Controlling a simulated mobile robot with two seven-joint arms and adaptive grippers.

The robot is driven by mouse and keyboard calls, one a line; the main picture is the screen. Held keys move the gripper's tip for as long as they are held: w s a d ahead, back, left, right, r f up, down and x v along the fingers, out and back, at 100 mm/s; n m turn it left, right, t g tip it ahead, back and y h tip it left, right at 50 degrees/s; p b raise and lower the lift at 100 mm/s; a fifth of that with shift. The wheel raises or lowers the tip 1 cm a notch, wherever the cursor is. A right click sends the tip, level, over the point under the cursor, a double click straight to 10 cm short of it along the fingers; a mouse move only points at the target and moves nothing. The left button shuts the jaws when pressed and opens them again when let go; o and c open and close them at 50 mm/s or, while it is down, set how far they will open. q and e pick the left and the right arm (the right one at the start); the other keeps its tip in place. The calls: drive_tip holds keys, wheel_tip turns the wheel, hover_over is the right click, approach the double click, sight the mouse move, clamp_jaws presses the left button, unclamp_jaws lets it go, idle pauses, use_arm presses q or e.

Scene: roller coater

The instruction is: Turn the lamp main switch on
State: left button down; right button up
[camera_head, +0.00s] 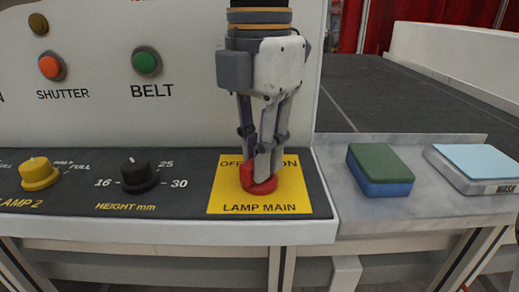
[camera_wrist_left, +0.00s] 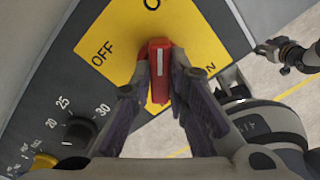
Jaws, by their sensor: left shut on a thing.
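The lamp main switch is a red rotary knob (camera_head: 262,186) on a yellow plate (camera_head: 293,190) marked OFF, ON and LAMP MAIN. My left gripper (camera_head: 264,172) points down from above in the head view, with its fingers shut on the knob. In the left wrist view the red handle (camera_wrist_left: 159,62) sits between the fingertips of the gripper (camera_wrist_left: 160,85). Its upper end points toward a partly cut-off letter O at the top edge. The fingers hide part of the labels. A dark jointed part (camera_wrist_left: 288,56) at the right looks like my right gripper, too small to read.
Left of the plate are a black height knob (camera_head: 138,176) and a yellow lamp knob (camera_head: 39,174). Shutter (camera_head: 51,67) and belt (camera_head: 145,62) buttons are on the wall above. A green-and-blue block (camera_head: 380,170) and a wash pad (camera_head: 475,166) lie to the right.

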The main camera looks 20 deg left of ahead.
use_arm(q)
drive_tip(key=shift+m, duration=0.4)
drive_tip(key=c, duration=1.6)
unclamp_jaws()
drive_tip(key=shift+o, duration=0.2)
wheel_tip(320, 180, up, 12)
